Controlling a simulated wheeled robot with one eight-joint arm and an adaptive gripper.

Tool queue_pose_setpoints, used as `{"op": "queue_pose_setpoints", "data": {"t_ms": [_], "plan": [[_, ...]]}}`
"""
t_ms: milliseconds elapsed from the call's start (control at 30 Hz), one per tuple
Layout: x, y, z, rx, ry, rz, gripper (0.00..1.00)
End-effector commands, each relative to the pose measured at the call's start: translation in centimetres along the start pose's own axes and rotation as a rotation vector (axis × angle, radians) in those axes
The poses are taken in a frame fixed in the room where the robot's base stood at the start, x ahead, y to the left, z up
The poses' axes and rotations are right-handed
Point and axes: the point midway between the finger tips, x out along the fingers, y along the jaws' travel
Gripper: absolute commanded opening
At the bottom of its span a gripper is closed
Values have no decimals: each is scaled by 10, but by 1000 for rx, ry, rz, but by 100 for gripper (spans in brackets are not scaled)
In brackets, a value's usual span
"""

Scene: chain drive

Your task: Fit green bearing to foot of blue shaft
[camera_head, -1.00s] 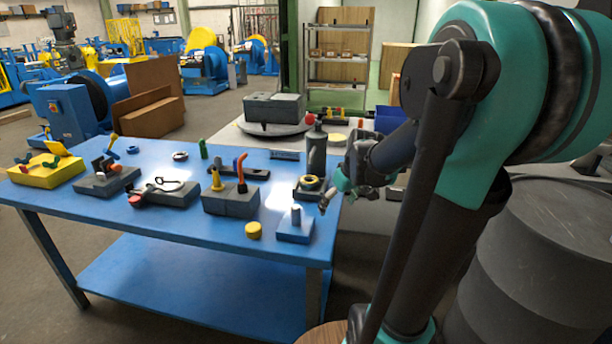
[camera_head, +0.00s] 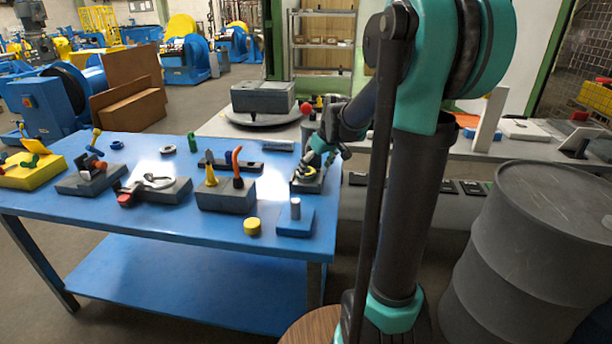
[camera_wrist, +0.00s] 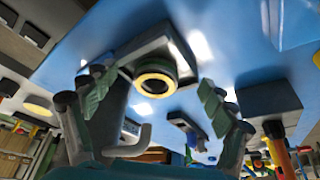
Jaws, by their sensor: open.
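My gripper (camera_head: 313,163) is at the table's right edge, over a grey block (camera_head: 306,186) carrying a yellow ring (camera_head: 308,172). In the wrist view my gripper (camera_wrist: 156,98) has its two fingers spread wide, one on each side of the ring (camera_wrist: 155,83); nothing is held. The ring sits on a dark round seat on the block; whether the fingers touch it I cannot tell. A small upright green piece (camera_head: 192,143) stands at the table's back; I cannot tell if it is the bearing.
The blue table (camera_head: 140,217) also holds a yellow disc (camera_head: 252,226), a grey tool block (camera_head: 225,197) and other fixtures to the left. A grey bench with a grey box (camera_head: 262,97) stands behind. A dark drum (camera_head: 545,245) stands at the right.

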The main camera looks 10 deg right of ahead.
Motion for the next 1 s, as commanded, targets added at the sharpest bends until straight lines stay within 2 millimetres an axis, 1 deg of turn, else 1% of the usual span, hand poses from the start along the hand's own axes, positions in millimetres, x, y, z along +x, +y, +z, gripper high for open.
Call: {"op": "queue_pose_setpoints", "data": {"t_ms": [200,233,300,433,533,733,1000], "plan": [[14,0,-34,-3,0,0,84],[17,0,-36,-3,0,0,84],[29,0,-33,-1,0,1,84],[40,0,-33,-1,0,1,84],[44,0,-33,0,0,1,84],[44,0,-32,0,0,1,84],[44,0,-32,0,0,0,50]]}}
